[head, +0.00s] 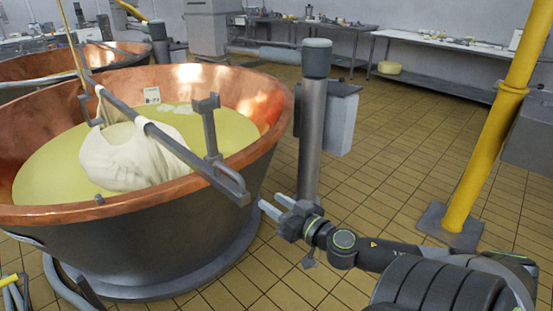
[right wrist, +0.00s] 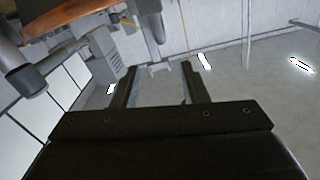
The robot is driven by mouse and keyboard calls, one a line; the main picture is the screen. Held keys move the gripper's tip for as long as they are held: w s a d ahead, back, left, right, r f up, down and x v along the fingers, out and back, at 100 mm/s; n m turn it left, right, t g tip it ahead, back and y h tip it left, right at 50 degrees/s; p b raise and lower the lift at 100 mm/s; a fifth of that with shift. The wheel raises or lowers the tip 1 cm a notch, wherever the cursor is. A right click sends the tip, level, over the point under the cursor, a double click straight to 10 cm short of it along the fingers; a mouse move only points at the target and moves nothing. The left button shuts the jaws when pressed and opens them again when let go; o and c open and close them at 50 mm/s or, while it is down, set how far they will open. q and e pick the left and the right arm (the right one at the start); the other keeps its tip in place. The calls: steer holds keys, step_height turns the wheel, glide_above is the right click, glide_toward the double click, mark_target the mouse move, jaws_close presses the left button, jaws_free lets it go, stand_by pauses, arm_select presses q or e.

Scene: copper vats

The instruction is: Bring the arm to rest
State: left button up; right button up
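My right gripper (head: 274,205) is in front of the right side of the near copper vat (head: 262,88), beside the lower end of the grey bar across it. Its two fingers are spread apart with nothing between them. In the right wrist view the fingers of this gripper (right wrist: 160,75) also stand apart and empty. My right arm (head: 390,255) comes in from the lower right. My left gripper is not in view.
A white cloth bundle (head: 125,160) hangs at the bar (head: 185,152) in yellow liquid. A grey post (head: 311,130) stands behind my gripper. A yellow pole (head: 490,130) rises at the right. Tiled floor (head: 385,170) between them is clear.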

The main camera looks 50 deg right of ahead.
stand_by(0.4)
steer(key=s+d+f+m+g+h+p, duration=0.1)
steer(key=s+d+f+g+h, duration=0.15)
steer(key=d+f, duration=0.45)
steer(key=s+d+f+g+h, duration=0.1)
steer(key=d+f+g+h, duration=0.15)
steer(key=f, duration=0.85)
steer(key=s+f+g+p, duration=0.1)
steer(key=s+f+g, duration=0.45)
steer(key=f, duration=0.95)
steer(key=s+a+f+n+g+y+p, duration=0.1)
steer(key=s+a+f, duration=0.2)
steer(key=s+f, duration=0.35)
steer(key=s+a+f+g+y, duration=0.1)
steer(key=s+a+f+g, duration=0.1)
steer(key=s+a+f, duration=0.35)
steer(key=s+a+f+n+g+y+p, duration=0.1)
steer(key=s+a+f+n+g+y, duration=0.1)
steer(key=s+a+f, duration=0.8)
steer(key=s+a+g+y, duration=0.1)
steer(key=s+a, duration=0.2)
steer(key=a, duration=0.1)
steer(key=shift+s, duration=0.35)
steer(key=shift+d, duration=0.15)
